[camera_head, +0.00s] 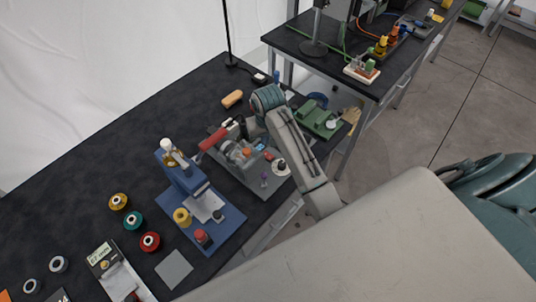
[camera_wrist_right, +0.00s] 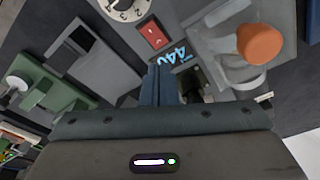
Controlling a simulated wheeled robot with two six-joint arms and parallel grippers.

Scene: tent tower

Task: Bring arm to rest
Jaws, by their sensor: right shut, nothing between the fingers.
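My right arm (camera_head: 300,150) reaches in from the lower right over the near edge of the dark table (camera_head: 80,165). Its wrist is bent above the grey machine with a red handle (camera_head: 213,139). My right gripper (camera_wrist_right: 160,78) shows in the right wrist view, its dark blue fingers together and empty. They are over the grey machine panel, which has a red switch (camera_wrist_right: 152,34), a dial (camera_wrist_right: 124,8), blue digits (camera_wrist_right: 172,54) and an orange knob (camera_wrist_right: 260,43). Whether the fingertips touch the panel I cannot tell. My left gripper is not in view.
A blue press (camera_head: 182,175) on a blue base stands left of the grey machine. A green device (camera_head: 318,118) is to its right. Several spools, including a teal one (camera_head: 134,221), lie at the left. An orange block (camera_head: 232,98) lies behind. The table's far left is clear.

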